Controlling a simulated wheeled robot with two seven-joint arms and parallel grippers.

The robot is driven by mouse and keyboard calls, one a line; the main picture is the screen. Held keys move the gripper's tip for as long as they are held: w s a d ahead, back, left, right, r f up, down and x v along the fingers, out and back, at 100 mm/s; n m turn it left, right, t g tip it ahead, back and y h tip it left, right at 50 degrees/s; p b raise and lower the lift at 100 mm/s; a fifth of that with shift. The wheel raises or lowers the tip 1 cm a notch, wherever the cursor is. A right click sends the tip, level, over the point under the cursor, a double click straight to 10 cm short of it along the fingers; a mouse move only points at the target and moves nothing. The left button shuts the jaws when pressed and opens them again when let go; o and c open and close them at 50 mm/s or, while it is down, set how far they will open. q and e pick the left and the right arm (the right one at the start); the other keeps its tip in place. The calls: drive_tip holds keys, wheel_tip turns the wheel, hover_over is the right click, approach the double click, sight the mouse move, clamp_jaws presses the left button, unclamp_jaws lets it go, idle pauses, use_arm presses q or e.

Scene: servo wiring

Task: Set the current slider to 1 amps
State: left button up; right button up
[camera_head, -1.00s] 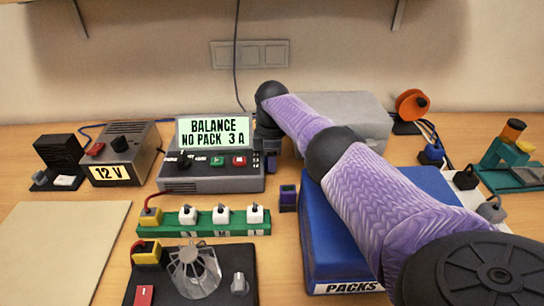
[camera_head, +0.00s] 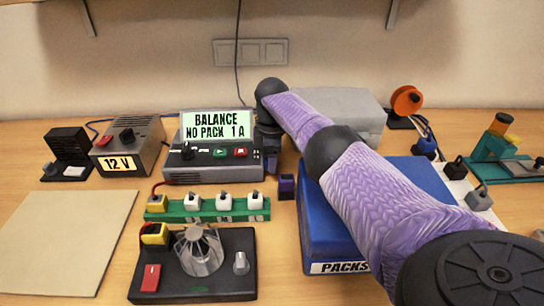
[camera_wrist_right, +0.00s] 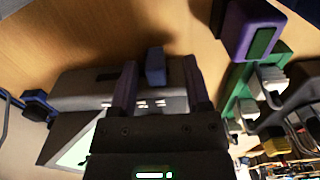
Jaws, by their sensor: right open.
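The grey charger (camera_head: 212,173) stands at the back centre. Its lit display (camera_head: 217,124) reads "BALANCE NO PACK 1 A". My right gripper (camera_head: 269,158) is at the charger's right end, partly hidden by my own arm. In the right wrist view its two dark purple fingers (camera_wrist_right: 160,75) are apart. A small blue block (camera_wrist_right: 155,66) shows between them at the charger's edge; it looks like the current slider's knob, with clearance on both sides. The slider's track is not clear in the head view. My left gripper is out of view.
A green strip with plugs (camera_head: 185,215) and a black board (camera_head: 215,285) lie in front. The 12 V supply (camera_head: 140,160) stands left. A bare mat (camera_head: 60,235) lies front left.

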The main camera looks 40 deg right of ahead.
wheel_tip(320, 180, up, 8)
drive_tip(key=shift+r+p, duration=0.1)
drive_tip(key=shift+p, duration=1.15)
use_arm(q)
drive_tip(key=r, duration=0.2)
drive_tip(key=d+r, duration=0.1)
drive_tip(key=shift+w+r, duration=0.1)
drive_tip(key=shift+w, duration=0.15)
use_arm(e)
drive_tip(key=shift+r, duration=0.25)
